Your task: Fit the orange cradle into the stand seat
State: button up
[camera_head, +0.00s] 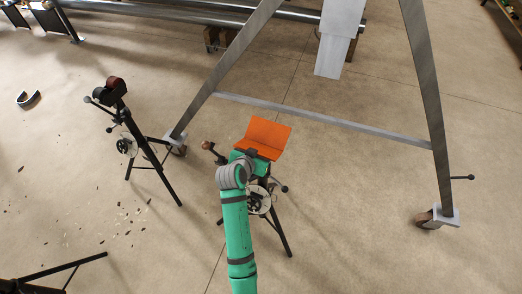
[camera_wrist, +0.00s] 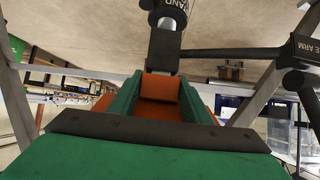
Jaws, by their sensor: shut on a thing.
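The orange cradle (camera_head: 264,138) is a V-shaped piece at the top of a black tripod stand (camera_head: 281,232) in the middle of the head view. My green gripper (camera_head: 248,161) reaches it from the near side and is shut on it. In the wrist view the orange cradle (camera_wrist: 160,87) shows between the two green fingers (camera_wrist: 159,97). The dark upper part of the stand (camera_wrist: 163,50) lines up with the cradle and appears to meet it. The seat itself is hidden, so I cannot tell whether the cradle is in it or just above.
A second black tripod stand (camera_head: 128,125) with a dark reddish cradle stands to the left. A large grey A-frame (camera_head: 325,124) rises just behind. A handle with a brown knob (camera_head: 208,146) sticks out left of the near stand. A grey curved piece (camera_head: 28,99) lies on the floor.

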jog(key=shift+f, duration=0.3)
jog(key=o, duration=1.6)
jog(key=shift+f, duration=0.1)
jog(key=shift+v, duration=2.55)
jog(key=v, duration=1)
jog(key=shift+s+a+r, duration=0.15)
jog(key=shift+s+r, duration=0.1)
jog(key=shift+r, duration=0.1)
